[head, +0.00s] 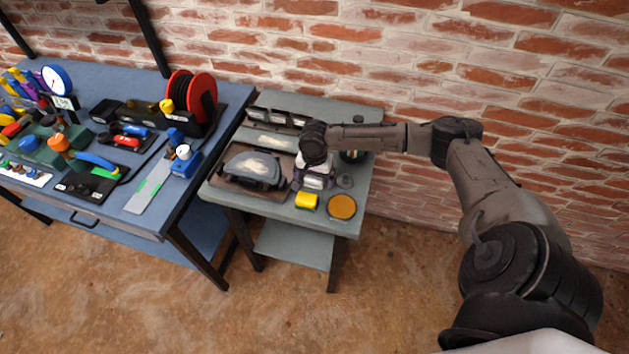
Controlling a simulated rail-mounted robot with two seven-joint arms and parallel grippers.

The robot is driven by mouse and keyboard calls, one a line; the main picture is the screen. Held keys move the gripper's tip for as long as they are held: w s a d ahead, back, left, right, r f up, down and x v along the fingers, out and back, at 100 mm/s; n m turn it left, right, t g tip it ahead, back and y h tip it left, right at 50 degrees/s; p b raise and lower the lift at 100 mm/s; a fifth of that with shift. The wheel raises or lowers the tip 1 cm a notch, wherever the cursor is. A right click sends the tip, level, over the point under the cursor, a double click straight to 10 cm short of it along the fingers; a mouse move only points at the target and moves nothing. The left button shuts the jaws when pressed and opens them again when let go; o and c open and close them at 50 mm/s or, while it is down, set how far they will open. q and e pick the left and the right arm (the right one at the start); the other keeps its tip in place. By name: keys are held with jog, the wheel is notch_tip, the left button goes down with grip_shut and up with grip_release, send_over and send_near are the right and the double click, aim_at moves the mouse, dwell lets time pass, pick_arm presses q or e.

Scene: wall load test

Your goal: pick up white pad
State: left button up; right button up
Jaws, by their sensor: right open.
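My right gripper (313,181) is over the small grey-green table (282,212), pointing down, with its jaws open. A whitish piece shows at the gripper, partly hidden by my wrist; I cannot tell whether it is the white pad or part of the gripper. A dark rounded object with a pale top (252,169) lies on a brown tray (222,182) left of the gripper. My left gripper is not in view.
A yellow block (306,201) and a round orange-brown disc (342,207) lie at the table's front edge. A dark jar (352,156) stands behind. The blue workbench (178,215) at left holds a red cable reel (192,97) and many tools. A brick wall (420,60) stands behind.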

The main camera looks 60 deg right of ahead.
jog(key=shift+r, duration=0.1)
jog(key=c, duration=1)
notch_tip(320, 180, up, 8)
jog(key=p, duration=0.2)
jog(key=shift+r+p, duration=0.1)
jog(key=shift+p, duration=0.2)
jog(key=shift+r, duration=0.9)
